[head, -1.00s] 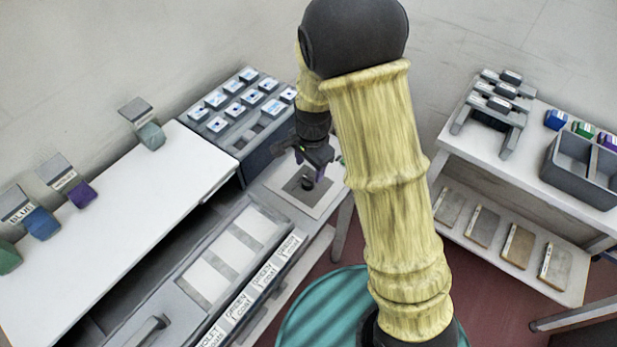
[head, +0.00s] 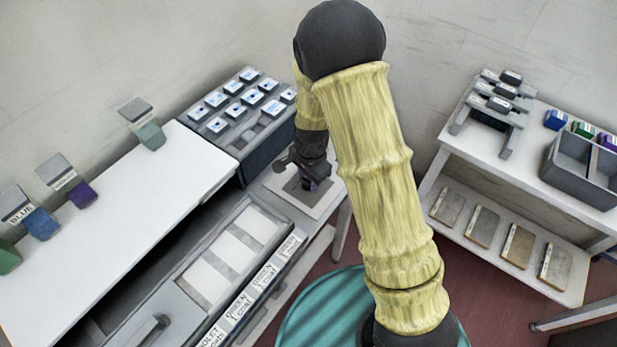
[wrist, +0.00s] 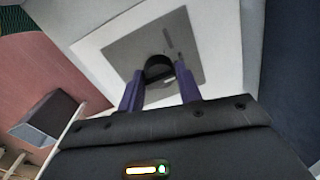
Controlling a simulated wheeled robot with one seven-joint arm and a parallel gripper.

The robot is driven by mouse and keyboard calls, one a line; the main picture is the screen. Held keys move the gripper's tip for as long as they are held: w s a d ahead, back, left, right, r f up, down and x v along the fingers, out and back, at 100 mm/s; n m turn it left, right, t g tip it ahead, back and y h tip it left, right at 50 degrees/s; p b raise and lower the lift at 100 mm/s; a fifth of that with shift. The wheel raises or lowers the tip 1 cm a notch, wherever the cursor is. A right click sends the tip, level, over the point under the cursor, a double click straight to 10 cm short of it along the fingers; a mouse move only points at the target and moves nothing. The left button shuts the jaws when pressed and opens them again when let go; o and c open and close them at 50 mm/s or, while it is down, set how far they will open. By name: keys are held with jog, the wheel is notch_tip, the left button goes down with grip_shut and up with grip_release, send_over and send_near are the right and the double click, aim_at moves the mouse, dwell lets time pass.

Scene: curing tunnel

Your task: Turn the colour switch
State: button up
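The colour switch is a dark round knob (wrist: 158,68) on a grey square plate (wrist: 125,50) set in a white panel (wrist: 90,45). In the head view, the panel (head: 325,203) lies just right of the dark rack, and my gripper largely hides the knob. My gripper (head: 307,182) points down over the plate. In the wrist view, its two purple fingers (wrist: 160,78) stand apart, one on each side of the knob, with narrow gaps showing. Whether the fingertips reach down beside the knob is hard to tell.
A dark rack (head: 227,137) of white-and-blue labelled blocks stands close left of my gripper. A tray with labelled strips (head: 268,272) lies in front. A white shelf (head: 450,177) with a grey bin (head: 575,177) stands at right. Coloured blocks line the left white table (head: 130,222).

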jog(key=shift+n, duration=0.4)
jog(key=n, duration=0.9)
dwell(0.5)
jog(key=o, duration=0.9)
jog(key=shift+o, duration=0.2)
jog(key=shift+r, duration=0.1)
notch_tip(320, 180, up, 17)
jog(key=d+b, duration=0.1)
jog(key=shift+r, duration=0.15)
